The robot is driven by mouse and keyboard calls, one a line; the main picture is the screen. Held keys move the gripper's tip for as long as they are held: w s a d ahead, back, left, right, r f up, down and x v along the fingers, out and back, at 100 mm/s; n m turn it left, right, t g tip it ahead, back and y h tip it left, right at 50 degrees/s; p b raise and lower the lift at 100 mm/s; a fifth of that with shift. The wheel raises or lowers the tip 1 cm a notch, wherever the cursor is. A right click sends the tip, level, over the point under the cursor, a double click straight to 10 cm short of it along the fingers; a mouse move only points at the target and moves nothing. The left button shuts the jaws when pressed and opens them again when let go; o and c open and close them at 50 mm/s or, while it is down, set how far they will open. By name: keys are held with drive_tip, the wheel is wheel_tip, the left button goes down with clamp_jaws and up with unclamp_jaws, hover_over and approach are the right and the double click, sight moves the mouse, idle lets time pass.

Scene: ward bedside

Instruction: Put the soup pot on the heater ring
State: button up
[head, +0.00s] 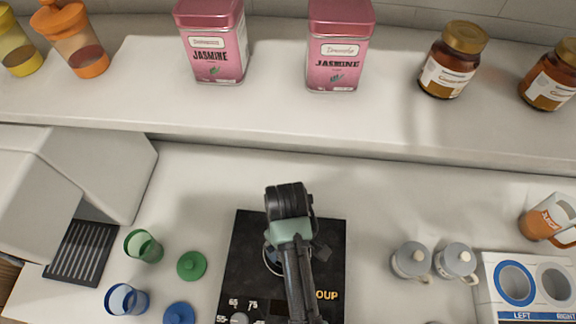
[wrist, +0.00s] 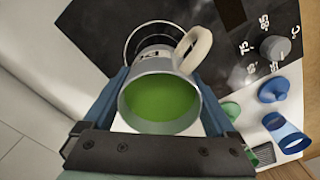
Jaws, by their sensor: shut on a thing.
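The soup pot (wrist: 152,66) is a grey vessel with a cream handle and green soup inside; it sits between my gripper's fingers in the wrist view. My gripper (wrist: 165,88) is shut on it. The heater ring (wrist: 133,38) is a thin pale circle on the black heater plate (wrist: 95,35), partly hidden behind the pot. In the head view, my gripper (head: 290,228) is over the black plate (head: 245,255), and the pot is hidden under my arm. Only an edge of the ring (head: 270,264) shows there. I cannot tell whether the pot touches the plate.
Green (head: 145,246) and blue (head: 127,299) cups and their lids stand left of the plate. Two grey lidded jars (head: 411,261), a white-and-orange mug (head: 545,218) and a two-well holder (head: 490,285) are at right. A raised shelf (head: 270,105) with tins and jars runs behind.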

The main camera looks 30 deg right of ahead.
drive_tip(key=shift+f+p, duration=0.3)
drive_tip(key=shift+f, duration=1.75)
drive_tip(key=shift+d+f, duration=0.1)
drive_tip(key=o, duration=1.4)
wheel_tip(320, 180, up, 12)
drive_tip(key=shift+r, duration=0.15)
